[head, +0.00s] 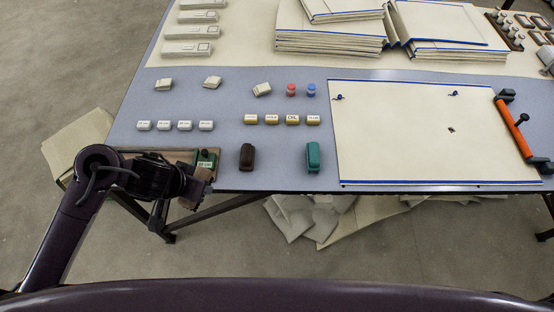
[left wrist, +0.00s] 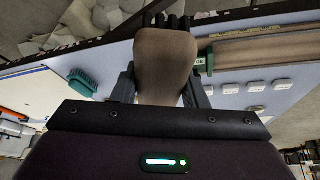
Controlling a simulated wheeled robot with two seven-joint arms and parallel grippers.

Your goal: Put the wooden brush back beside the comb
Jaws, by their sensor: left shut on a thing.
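The wooden brush (left wrist: 166,60) is a brown, rounded wooden piece with dark bristles at its far end. It is between the fingers of my left gripper (left wrist: 158,88), which is shut on it. In the head view my left gripper (head: 197,187) is at the table's front left edge, in front of a shallow wooden tray (head: 130,153), with a little of the brush (head: 186,203) showing below it. I cannot pick out the comb for sure. My right gripper is not in view.
A green item (head: 206,159) lies at the tray's right end. A dark brown object (head: 246,157) and a green brush (head: 313,157) stand to the right. Small labelled blocks (head: 174,125) sit behind.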

